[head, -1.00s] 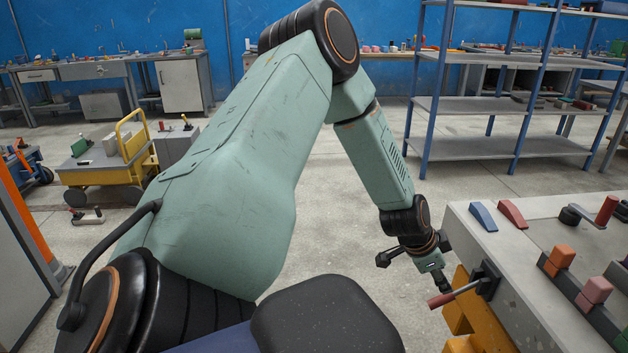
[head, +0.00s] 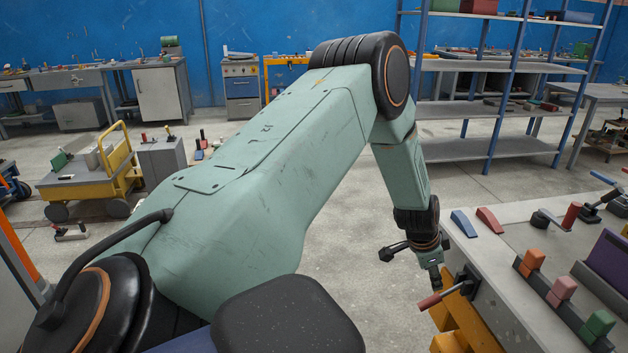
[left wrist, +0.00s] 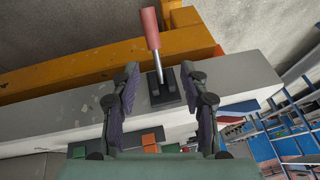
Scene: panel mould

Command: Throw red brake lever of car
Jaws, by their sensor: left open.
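The red brake lever (head: 431,300) juts out from a dark bracket on the near left end of a grey bench-like body. In the left wrist view its red handle (left wrist: 150,28) stands at the top centre, on a metal stem from a dark slotted base (left wrist: 165,90). My left gripper (head: 436,282) points down close above the lever. In the left wrist view the gripper (left wrist: 160,78) is open, with one finger on each side of the lever's stem and base; neither visibly grips it. My right gripper is not in view.
The grey top (head: 500,250) carries blue and red wedges (head: 489,220), coloured blocks (head: 563,288) and another red-handled crank (head: 571,216). Yellow beams (head: 455,315) lie below the lever. A yellow cart (head: 120,165) and shelving (head: 480,148) stand behind.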

